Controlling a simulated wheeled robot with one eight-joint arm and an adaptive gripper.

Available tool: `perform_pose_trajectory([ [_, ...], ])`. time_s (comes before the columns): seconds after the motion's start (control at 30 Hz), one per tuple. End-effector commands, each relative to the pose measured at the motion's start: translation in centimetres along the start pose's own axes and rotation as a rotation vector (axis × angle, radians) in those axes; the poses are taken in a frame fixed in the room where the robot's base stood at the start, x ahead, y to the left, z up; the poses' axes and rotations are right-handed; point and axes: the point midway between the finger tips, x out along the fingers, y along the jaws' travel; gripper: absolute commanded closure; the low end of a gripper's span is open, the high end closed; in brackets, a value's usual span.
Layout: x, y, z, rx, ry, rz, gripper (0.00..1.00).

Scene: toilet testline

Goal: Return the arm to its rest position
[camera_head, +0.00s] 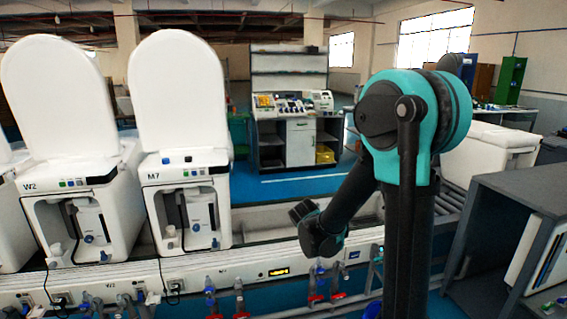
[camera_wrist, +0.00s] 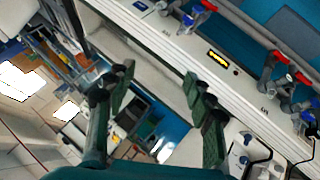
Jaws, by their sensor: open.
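My arm stands in the right half of the head view, with a teal and dark shoulder joint at the top. Its forearm reaches down and left to a dark wrist joint above the testline. My gripper (camera_wrist: 157,76) shows in the wrist view with two dark green fingers spread well apart. Nothing is between the fingers. The space between them looks onto the pale testline frame and the floor. In the head view, the fingers cannot be made out clearly.
Two white toilets with raised lids, W2 (camera_head: 70,185) and M7 (camera_head: 187,170), stand on the line at left. The white testline rail (camera_head: 200,268) carries valves and hoses. A grey cabinet (camera_head: 520,195) stands close at right. Blue floor (camera_head: 300,186) lies beyond the line.

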Motion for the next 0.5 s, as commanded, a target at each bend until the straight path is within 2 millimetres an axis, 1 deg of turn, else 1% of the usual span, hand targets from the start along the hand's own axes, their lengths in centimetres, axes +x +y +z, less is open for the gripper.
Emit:
perform_pose_trajectory([
  [0.03,-1.0,0.9,2.2,0.038,-0.027,-0.02,0.47],
  [0.1,-2.2,1.5,4.8,0.087,-0.063,-0.052,0.47],
  [0.23,-4.5,1.9,9.7,0.179,-0.122,-0.114,0.47],
  [0.37,-6.8,1.6,14.3,0.271,-0.174,-0.179,0.47],
  [0.4,-7.5,1.3,15.7,0.299,-0.188,-0.199,0.47],
  [0.5,-9.2,0.3,18.9,0.367,-0.22,-0.248,0.47],
])
